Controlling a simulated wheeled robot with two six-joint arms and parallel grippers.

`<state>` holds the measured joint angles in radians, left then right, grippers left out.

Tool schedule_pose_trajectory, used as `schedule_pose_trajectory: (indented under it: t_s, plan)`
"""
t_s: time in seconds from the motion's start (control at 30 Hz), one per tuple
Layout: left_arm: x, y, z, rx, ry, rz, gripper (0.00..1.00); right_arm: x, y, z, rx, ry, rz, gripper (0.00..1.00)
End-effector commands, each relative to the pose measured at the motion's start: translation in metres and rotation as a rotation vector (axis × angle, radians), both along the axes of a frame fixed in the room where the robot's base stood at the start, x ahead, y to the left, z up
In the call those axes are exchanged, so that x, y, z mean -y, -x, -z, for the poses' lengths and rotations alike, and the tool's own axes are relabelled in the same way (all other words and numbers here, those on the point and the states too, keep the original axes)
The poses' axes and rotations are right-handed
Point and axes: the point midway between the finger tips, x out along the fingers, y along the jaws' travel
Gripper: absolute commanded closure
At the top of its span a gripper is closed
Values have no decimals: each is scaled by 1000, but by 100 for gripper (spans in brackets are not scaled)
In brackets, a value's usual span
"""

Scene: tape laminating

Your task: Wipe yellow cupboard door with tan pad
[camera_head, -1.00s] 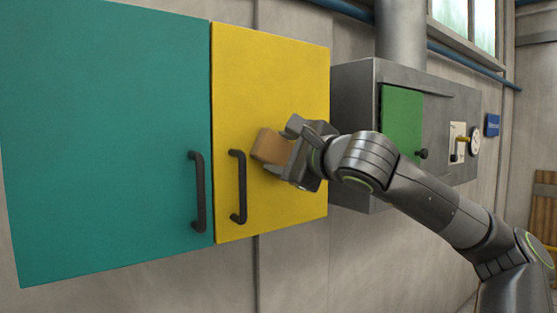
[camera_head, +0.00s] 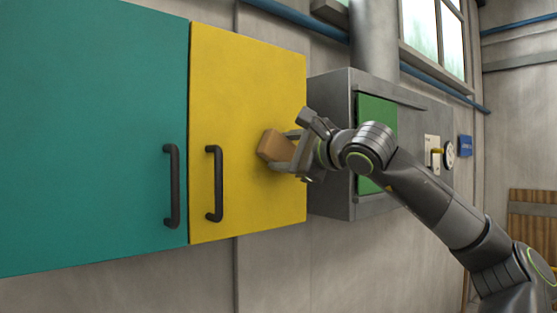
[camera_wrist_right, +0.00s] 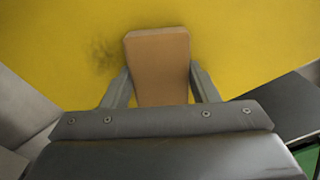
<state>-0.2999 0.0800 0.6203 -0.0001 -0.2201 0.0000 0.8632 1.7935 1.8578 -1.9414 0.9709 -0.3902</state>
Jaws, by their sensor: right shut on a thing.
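The yellow cupboard door (camera_head: 245,100) is shut, with a dark vertical handle (camera_head: 214,184) near its left edge. My right gripper (camera_head: 284,150) is shut on the tan pad (camera_head: 272,146) in front of the door's right half. In the right wrist view the pad (camera_wrist_right: 158,66) sits between the two fingers (camera_wrist_right: 160,90), its far end toward the yellow surface (camera_wrist_right: 250,40). I cannot tell whether it touches the door. A dark smudge (camera_wrist_right: 103,55) shows on the yellow surface left of the pad. My left gripper is not in view.
A teal door (camera_head: 90,120) with a dark handle (camera_head: 171,186) adjoins on the left. A grey metal box (camera_head: 332,150) with a green panel (camera_head: 377,110) stands to the right, behind my right arm. A blue pipe (camera_head: 300,22) runs along the wall above.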

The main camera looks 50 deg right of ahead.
Motion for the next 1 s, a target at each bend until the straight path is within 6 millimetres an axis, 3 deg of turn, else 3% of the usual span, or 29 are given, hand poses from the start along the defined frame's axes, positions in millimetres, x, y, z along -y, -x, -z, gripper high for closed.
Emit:
schedule_pose_trajectory:
  t_s: [0.5, 1.0]
  plan:
    - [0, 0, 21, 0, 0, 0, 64, 35, 4, 1, 0, -2, 2, 64]
    - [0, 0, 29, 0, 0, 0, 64, 38, 10, 1, 2, 0, 1, 64]
